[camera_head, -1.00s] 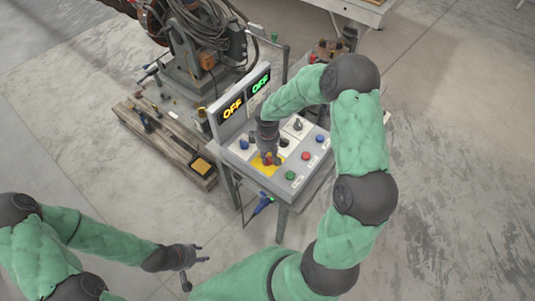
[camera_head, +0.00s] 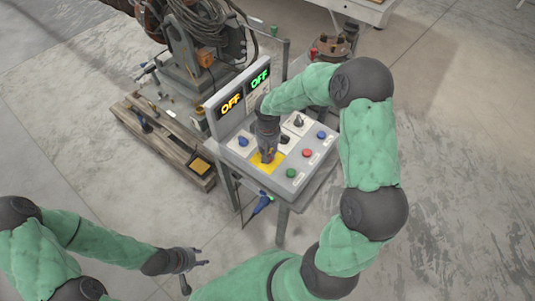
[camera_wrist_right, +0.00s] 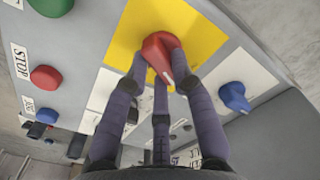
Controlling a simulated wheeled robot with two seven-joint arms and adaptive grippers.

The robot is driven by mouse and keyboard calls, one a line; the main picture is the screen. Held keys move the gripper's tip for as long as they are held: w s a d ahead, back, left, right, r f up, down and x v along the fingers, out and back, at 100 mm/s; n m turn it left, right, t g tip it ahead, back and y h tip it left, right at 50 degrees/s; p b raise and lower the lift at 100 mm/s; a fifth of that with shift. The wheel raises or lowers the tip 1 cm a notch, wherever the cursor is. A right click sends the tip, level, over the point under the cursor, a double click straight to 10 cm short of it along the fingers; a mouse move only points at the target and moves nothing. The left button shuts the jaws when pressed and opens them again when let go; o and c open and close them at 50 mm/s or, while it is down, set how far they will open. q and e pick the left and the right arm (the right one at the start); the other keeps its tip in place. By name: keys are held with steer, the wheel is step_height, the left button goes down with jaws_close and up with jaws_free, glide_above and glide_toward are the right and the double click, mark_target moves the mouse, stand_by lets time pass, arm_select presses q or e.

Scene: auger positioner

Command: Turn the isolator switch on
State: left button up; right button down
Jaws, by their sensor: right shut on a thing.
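The isolator switch is a red rotary knob (camera_wrist_right: 158,57) on a yellow plate (camera_wrist_right: 190,32), seen in the right wrist view. In the head view the yellow plate (camera_head: 258,166) sits at the front left of the control panel (camera_head: 270,186), and my gripper hides the knob. My right gripper (camera_head: 267,157) reaches down onto it. In the right wrist view its fingers (camera_wrist_right: 158,75) are shut on the red knob. My left gripper (camera_head: 197,272) is open and empty, low and well left of the panel.
Close by the knob are a blue knob (camera_wrist_right: 234,97), a red button (camera_wrist_right: 46,79) and a green button (camera_head: 291,173). A wooden pallet (camera_head: 165,145) lies left on the floor.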

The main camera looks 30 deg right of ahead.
steer(key=m+b, duration=0.3)
steer(key=m, duration=0.3)
steer(key=shift+s+f+b, duration=0.15)
steer(key=shift+b, duration=0.2)
steer(key=m+b, duration=0.1)
steer(key=m, duration=0.2)
steer(key=shift+s+m, duration=0.1)
steer(key=shift+m, duration=0.3)
steer(key=shift+s+m+b, duration=0.1)
steer(key=shift+m+b, duration=0.65)
steer(key=shift+m, duration=0.75)
steer(key=c, duration=1)
jaws_free()
steer(key=shift+c, duration=0.2)
step_height(320, 180, up, 12)
